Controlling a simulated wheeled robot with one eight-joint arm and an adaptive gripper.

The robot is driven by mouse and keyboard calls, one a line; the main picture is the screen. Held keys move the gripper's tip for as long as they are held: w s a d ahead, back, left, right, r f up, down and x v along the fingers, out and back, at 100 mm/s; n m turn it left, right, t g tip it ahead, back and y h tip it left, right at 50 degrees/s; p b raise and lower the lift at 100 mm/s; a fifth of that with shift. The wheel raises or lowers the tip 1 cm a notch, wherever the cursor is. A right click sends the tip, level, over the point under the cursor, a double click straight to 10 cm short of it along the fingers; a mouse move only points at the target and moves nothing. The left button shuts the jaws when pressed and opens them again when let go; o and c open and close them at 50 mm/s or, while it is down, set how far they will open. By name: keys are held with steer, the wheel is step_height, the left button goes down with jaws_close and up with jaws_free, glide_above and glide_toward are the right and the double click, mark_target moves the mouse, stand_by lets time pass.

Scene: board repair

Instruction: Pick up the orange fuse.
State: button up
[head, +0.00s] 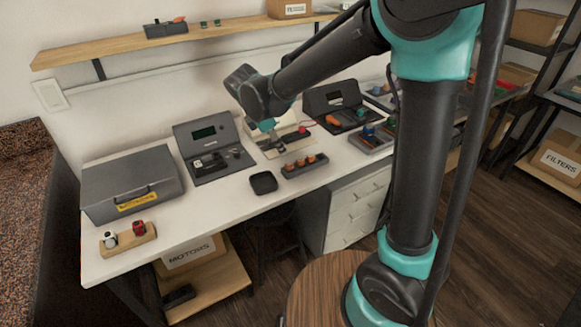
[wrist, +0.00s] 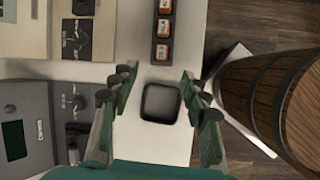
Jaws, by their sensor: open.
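Orange fuses stand in a row in a dark rack (head: 305,171) on the white bench. In the head view my gripper (head: 268,126) is behind and left of the rack.
The black tray (head: 264,183) sits left of the rack. A grey case (head: 130,180), a tester with a screen (head: 205,135) and a wooden block with small parts (head: 128,241) stand farther left. Other consoles (head: 335,98) stand right. A wooden barrel-like stool (wrist: 270,90) is beside the bench.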

mark_target(289, 164)
steer(key=x, duration=1.1)
steer(key=shift+s+f, duration=0.1)
steer(key=shift+s, duration=0.1)
steer(key=shift+c, duration=0.2)
jaws_close()
